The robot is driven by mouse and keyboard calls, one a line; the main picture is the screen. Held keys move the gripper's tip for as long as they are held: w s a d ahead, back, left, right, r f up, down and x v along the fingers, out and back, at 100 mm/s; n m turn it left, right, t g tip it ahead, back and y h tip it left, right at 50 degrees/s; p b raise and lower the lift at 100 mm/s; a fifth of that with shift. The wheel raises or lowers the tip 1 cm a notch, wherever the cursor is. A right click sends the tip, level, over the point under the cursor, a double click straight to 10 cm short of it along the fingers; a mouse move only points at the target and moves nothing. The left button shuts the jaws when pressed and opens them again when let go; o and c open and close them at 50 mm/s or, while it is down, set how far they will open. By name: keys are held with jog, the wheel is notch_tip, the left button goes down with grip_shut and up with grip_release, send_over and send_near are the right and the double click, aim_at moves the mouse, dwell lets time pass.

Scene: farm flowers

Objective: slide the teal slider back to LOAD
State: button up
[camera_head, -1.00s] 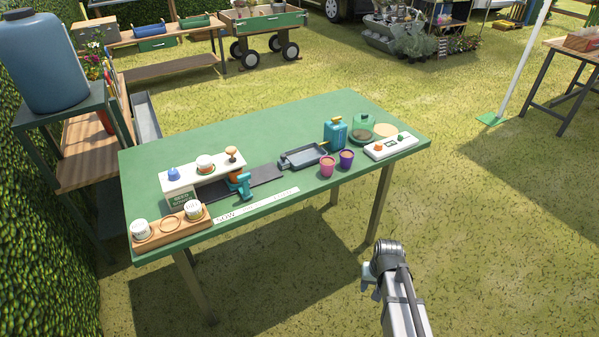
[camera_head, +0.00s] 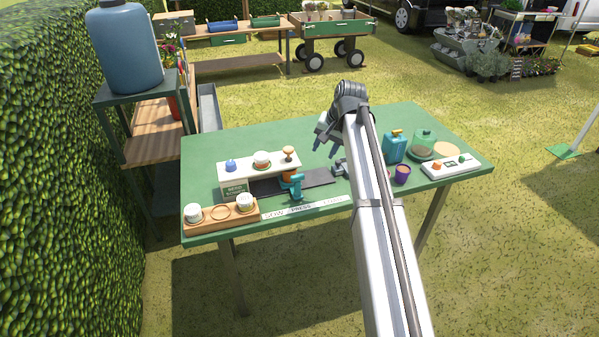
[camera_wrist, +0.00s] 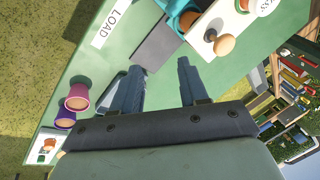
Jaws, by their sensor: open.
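The teal slider (camera_head: 296,187) stands at the front of the white seed station (camera_head: 258,170), on a dark track (camera_head: 320,178). It sits about level with the middle label of the white strip (camera_head: 302,209). In the wrist view part of the teal slider (camera_wrist: 178,16) shows at the top edge, and the LOAD label (camera_wrist: 110,24) is to its left. My gripper (camera_head: 326,149) is open and empty, above the table and to the right of the slider, apart from it. In the wrist view the fingers (camera_wrist: 160,72) are spread with nothing between them.
A wooden holder (camera_head: 220,218) with white pots is at the table's left front. A purple cup (camera_head: 402,174), teal can (camera_head: 395,147) and white button panel (camera_head: 450,166) stand to the right. My arm hides most of a grey tray; a pink cup (camera_wrist: 76,96) shows in the wrist view.

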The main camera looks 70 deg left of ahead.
aim_at(298, 175)
jog(key=a+r+m+h, duration=0.1)
jog(key=a+r+m, duration=0.1)
jog(key=a+r, duration=0.15)
jog(key=s+f+m+g+h, duration=0.1)
jog(key=s+f+m, duration=0.1)
jog(key=f+m, duration=0.1)
jog(key=s+d+f+m, duration=0.1)
jog(key=s+f+m, duration=0.2)
jog(key=f, duration=0.2)
jog(key=s+d+f+m+g+h, duration=0.1)
jog(key=s+f+m, duration=0.1)
jog(key=f, duration=0.2)
jog(key=shift+s+f+m+g+h, duration=0.2)
jog(key=shift+s+m+g+h, duration=0.1)
jog(key=shift+m, duration=0.1)
grip_shut()
dwell(0.6)
jog(key=shift+w, duration=0.1)
